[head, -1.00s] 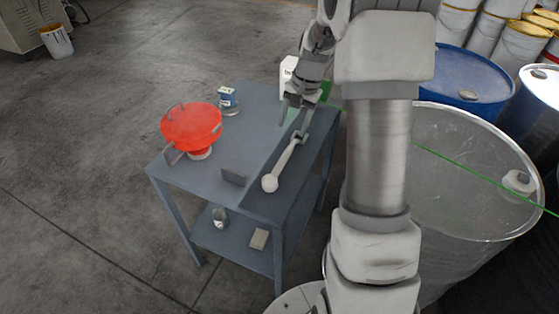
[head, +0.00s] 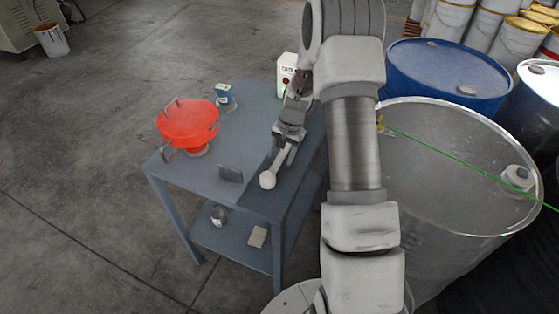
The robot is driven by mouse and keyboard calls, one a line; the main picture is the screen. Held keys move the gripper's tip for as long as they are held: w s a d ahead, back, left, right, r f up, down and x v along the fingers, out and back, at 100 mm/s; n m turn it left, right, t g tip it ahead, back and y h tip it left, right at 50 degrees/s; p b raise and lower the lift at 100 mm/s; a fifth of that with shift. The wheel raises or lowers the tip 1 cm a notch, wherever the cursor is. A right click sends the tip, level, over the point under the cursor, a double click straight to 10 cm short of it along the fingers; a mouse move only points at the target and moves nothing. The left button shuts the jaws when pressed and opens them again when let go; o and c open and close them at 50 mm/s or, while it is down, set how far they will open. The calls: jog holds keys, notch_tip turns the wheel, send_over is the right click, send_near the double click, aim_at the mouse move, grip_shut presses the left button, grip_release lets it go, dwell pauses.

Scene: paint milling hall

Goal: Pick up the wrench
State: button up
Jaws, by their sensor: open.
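The wrench (head: 279,168) lies on the blue-grey table (head: 195,183), running from a round pale knob at its near end up toward my gripper. My gripper (head: 284,151) is over the far part of the wrench, pointing down at it. It is open, with its fingers close to the handle. I cannot tell whether the fingers touch the wrench. The wrench's far end is hidden behind my gripper.
A red round dish (head: 188,122) on a short foot stands at the table's left. A small dark plate (head: 230,173) stands upright near the front. A large grey drum (head: 440,180) stands right of my arm.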

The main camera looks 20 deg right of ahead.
jog(key=shift+w+a+f, duration=0.1)
jog(key=shift+f, duration=0.45)
grip_shut()
jog(key=shift+r, duration=0.15)
